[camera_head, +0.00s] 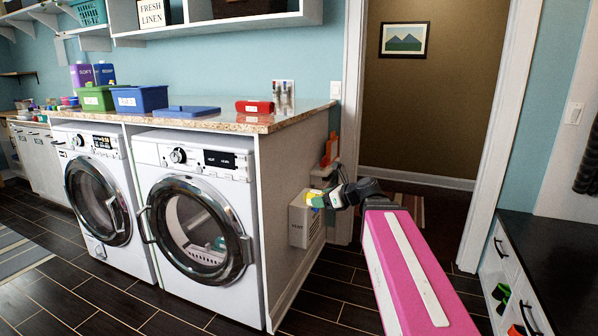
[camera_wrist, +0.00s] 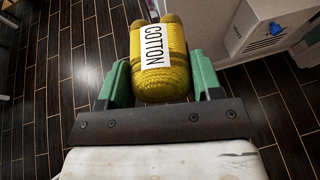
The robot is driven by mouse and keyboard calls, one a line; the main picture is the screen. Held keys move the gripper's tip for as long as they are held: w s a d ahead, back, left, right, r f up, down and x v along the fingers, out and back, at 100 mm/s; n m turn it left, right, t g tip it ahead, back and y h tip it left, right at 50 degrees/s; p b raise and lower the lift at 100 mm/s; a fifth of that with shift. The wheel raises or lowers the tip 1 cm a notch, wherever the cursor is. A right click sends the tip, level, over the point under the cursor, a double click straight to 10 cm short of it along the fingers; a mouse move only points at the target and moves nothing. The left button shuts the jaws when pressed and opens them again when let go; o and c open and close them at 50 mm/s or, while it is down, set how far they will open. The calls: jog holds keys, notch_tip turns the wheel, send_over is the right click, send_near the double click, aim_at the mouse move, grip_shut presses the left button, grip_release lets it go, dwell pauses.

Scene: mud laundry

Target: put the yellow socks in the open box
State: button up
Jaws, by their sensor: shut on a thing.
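The yellow socks (camera_wrist: 158,62) are a ribbed yellow roll with a white COTTON label, held between the green fingers of my gripper (camera_wrist: 160,84). In the head view my gripper (camera_head: 325,198) is right of the counter's end, below the countertop, with a bit of the yellow socks (camera_head: 315,200) showing. On the counter stand a blue box (camera_head: 139,100) with a white label and a green box (camera_head: 96,101) with a label. A flat blue lid (camera_head: 187,112) lies beside the blue box, whose top looks open; its inside is not visible.
A small red box (camera_head: 254,107) lies near the counter's right end. Two washers stand below the counter. A dark bench (camera_head: 545,250) is at right; a doorway opens between.

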jog(key=s+d+f, duration=0.2)
jog(key=d+f, duration=0.7)
jog(key=d, duration=0.2)
jog(key=shift+s+f+m+t, duration=0.2)
jog(key=shift+s+m+t, duration=0.1)
jog(key=shift+s, duration=0.05)
jog(key=shift+d+h, duration=0.15)
jog(key=shift+h, duration=0.15)
